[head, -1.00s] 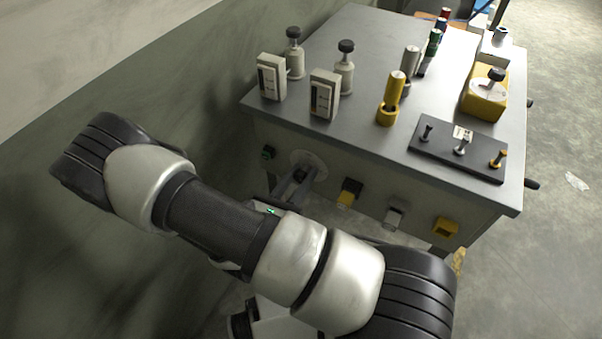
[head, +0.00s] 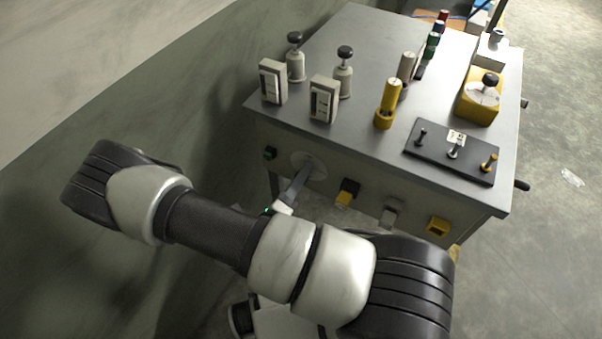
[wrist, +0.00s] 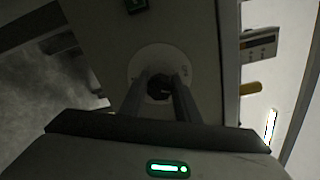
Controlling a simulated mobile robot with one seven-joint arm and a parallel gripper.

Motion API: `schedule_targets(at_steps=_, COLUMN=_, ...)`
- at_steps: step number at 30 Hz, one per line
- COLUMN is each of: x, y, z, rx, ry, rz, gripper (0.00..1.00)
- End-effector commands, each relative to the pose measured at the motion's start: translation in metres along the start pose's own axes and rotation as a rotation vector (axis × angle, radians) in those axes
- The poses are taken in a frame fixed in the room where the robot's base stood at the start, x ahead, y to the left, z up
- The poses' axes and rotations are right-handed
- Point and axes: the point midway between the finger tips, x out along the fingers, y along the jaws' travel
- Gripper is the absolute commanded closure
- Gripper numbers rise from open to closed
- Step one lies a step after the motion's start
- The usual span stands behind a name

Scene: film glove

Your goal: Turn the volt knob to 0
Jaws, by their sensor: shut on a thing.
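The volt knob is a small dark knob (wrist: 160,87) at the centre of a round pale dial plate (wrist: 146,57) on the front panel of the grey cabinet. In the wrist view my gripper (wrist: 160,94) has its two fingers on either side of the knob, shut on it. In the head view my gripper (head: 304,176) reaches the same round dial (head: 317,164), and its fingers hide the knob there. The marks on the dial are too small and dark to read, so I cannot tell the knob's setting.
Meters, posts and a black switch strip (head: 450,151) stand on the cabinet top (head: 360,50).

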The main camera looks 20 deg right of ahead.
Motion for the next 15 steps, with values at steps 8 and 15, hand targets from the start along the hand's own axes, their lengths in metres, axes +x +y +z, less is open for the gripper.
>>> schedule_targets(at_steps=8, x=-0.0006, y=0.0000, z=-0.0004, rx=-0.226, ry=0.001, rz=0.002, gripper=0.93)
schedule_targets(at_steps=15, x=-0.0006, y=0.0009, z=-0.0008, rx=-0.356, ry=0.001, rz=0.003, gripper=0.93)
